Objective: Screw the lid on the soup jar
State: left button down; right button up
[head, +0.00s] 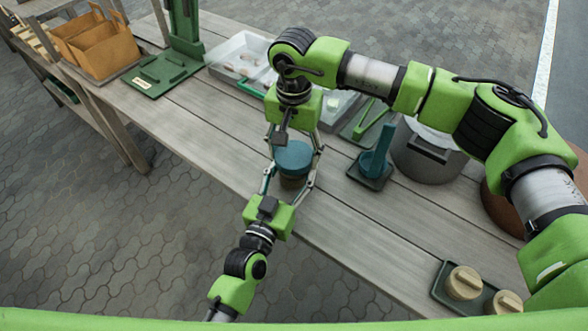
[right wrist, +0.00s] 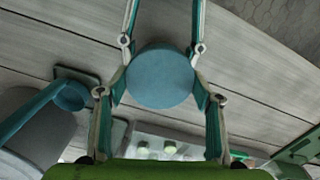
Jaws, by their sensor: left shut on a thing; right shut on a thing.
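In the right wrist view the lid (right wrist: 160,76) covers the jar from above. My left gripper (head: 288,184) comes from the near side and is shut on the jar, one finger on each side. My right gripper (head: 296,148) comes from above and the far side and is shut on the lid. The thread and any gap between lid and jar are hidden.
To the right stand a blue-green tool on a base (head: 372,168), a grey pot (head: 428,152) and a dark tray (head: 444,291) with beige lidded jars. Clear bins (head: 243,58) and a green stand (head: 160,76) are behind. The table's near edge runs close to the jar.

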jog(key=m, duration=0.5)
jog(key=shift+m, duration=0.4)
jog(key=m, duration=0.3)
jog(key=shift+m, duration=0.4)
jog(key=m, duration=0.4)
jog(key=shift+s, duration=0.1)
jog(key=m, duration=0.4)
jog(key=shift+f, duration=0.1)
jog(key=m, duration=1.7)
jog(key=o, duration=1.3)
notch_tip(320, 180, up, 12)
jog(key=shift+a, duration=0.15)
